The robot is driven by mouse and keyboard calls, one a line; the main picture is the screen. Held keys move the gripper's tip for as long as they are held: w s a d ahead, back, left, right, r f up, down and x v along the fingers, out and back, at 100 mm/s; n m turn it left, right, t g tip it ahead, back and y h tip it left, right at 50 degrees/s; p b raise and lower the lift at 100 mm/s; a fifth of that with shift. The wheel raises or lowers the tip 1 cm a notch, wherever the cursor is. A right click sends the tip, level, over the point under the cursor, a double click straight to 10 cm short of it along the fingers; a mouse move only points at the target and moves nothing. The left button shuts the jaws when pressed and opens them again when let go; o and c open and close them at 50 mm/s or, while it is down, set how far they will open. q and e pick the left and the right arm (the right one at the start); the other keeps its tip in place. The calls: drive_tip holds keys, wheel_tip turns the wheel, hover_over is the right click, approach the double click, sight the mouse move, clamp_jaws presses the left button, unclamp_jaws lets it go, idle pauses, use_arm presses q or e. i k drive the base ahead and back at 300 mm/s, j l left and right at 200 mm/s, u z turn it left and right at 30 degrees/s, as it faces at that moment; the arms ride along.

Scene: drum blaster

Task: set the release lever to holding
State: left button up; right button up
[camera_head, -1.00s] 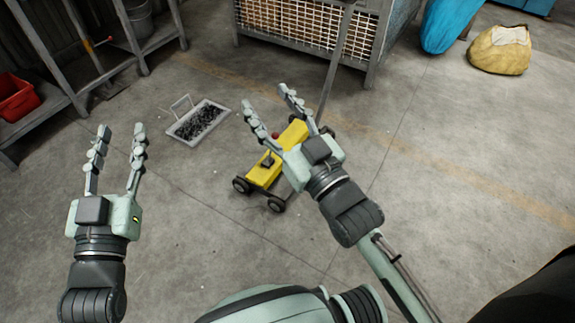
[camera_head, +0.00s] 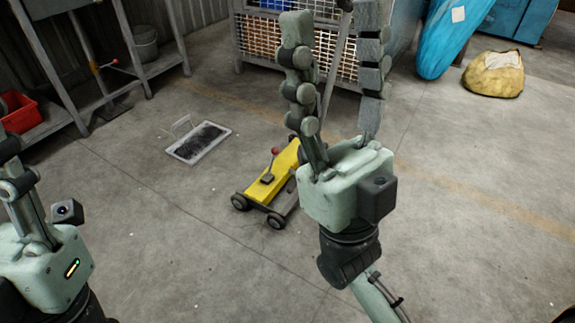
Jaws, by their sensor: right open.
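A yellow wheeled unit (camera_head: 262,190) stands on the floor left of my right gripper. A lever with a red knob (camera_head: 274,151) rises from its top, and looks like the release lever. Its exact setting cannot be told. A grey pole (camera_head: 330,85) rises behind my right gripper's fingers. My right gripper (camera_head: 333,25) is open and empty, raised nearer the camera, with its fingers pointing up the picture. It hides part of the unit's right side. My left gripper (camera_head: 30,205) is at the left edge, partly cut off, so its opening is unclear.
A shallow tray of dark grains (camera_head: 222,131) lies on the floor behind the unit. A grey frame with a red-ended handle (camera_head: 112,62) and a red bin (camera_head: 20,112) stand left. A mesh crate (camera_head: 240,42) is behind, a tan sack (camera_head: 493,75) back right. Front floor is clear.

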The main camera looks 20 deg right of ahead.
sight(275, 151)
drive_tip(key=i+j, duration=0.1)
drive_tip(key=i, duration=1.2)
drive_tip(key=j+z, duration=0.05)
